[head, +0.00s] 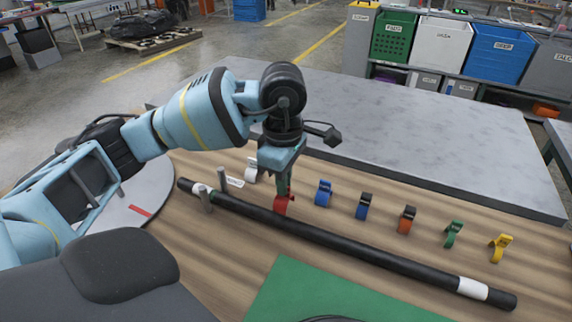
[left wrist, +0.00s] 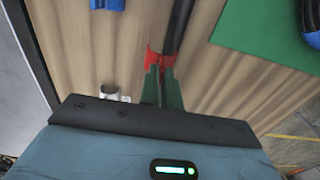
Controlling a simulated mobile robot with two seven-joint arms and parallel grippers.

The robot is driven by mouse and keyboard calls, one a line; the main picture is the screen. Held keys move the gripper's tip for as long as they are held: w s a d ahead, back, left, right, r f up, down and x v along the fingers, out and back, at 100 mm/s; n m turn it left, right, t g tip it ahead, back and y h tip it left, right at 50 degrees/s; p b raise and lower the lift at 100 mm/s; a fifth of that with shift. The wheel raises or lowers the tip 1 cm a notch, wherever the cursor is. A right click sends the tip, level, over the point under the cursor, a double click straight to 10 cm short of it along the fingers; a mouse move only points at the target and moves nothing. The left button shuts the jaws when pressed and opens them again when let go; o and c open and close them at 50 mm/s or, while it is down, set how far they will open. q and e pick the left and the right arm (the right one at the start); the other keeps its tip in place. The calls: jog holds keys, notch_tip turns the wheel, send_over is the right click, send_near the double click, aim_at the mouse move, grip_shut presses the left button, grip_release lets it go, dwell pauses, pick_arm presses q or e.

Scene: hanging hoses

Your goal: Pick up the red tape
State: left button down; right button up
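The red tape (head: 283,205) is a small loop just at the black hose (head: 350,246), overlapping it in the head view. My left gripper (head: 284,190) points down, its green fingertips at the tape. In the left wrist view the two fingers (left wrist: 162,84) are close together with the red tape (left wrist: 160,60) at their tips, and they look shut on it. The hose (left wrist: 178,22) runs on beyond the tape. I cannot tell whether the tape touches the hose.
A row of tapes stands behind the hose: white (head: 251,170), blue (head: 323,193), blue-black (head: 363,206), orange-black (head: 406,219), green (head: 453,234) and yellow (head: 500,247). Grey posts (head: 204,198) stand by the hose's left end. A green mat (head: 310,290) lies in front.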

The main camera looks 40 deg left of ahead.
pick_arm(q)
jog(key=s+d, duration=0.3)
jog(key=s, duration=0.2)
jog(key=shift+d+r, duration=0.2)
jog(key=shift+r, duration=0.1)
jog(key=c, duration=2.2)
grip_release()
jog(key=shift+s, duration=0.1)
jog(key=shift+s, duration=0.1)
